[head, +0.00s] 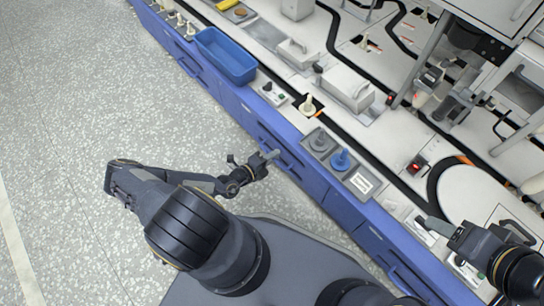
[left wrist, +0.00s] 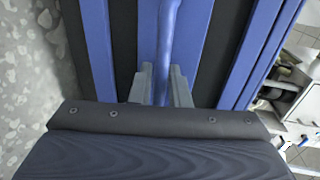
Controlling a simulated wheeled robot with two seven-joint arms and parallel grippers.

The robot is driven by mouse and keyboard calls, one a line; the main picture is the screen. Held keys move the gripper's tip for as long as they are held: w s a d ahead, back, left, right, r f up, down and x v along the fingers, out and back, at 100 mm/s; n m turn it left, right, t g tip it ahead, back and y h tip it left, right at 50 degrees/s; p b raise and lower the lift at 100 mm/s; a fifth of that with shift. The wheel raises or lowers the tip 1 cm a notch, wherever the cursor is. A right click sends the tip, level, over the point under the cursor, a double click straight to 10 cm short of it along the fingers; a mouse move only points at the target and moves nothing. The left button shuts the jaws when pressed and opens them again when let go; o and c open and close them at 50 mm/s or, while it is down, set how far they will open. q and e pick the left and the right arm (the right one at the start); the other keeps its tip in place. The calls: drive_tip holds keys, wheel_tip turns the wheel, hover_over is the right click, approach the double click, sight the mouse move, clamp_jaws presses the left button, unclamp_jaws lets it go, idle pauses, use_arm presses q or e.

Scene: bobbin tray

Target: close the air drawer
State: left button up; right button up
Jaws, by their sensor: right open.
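My left gripper (head: 268,158) is at a blue drawer front (head: 290,168) in the bench's side. In the left wrist view its two grey fingers (left wrist: 162,85) stand close on both sides of a blue bar handle (left wrist: 169,40) and appear shut on it. The handle's lower end is hidden behind the gripper body. No drawer label can be read, and I cannot tell how far this drawer stands out. My right gripper (head: 425,222) is open and empty over the bench's front edge at the lower right.
The bench top carries a blue bin (head: 226,56), a grey tray (head: 361,184) with a blue bobbin (head: 342,159), and a cream bobbin (head: 308,104). More blue drawer fronts line the bench side. The speckled floor (head: 80,100) at left is clear.

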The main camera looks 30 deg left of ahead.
use_arm(q)
drive_tip(key=shift+w+d+r, duration=0.1)
drive_tip(key=p+v, duration=0.2)
drive_tip(key=v, duration=0.6)
idle(0.3)
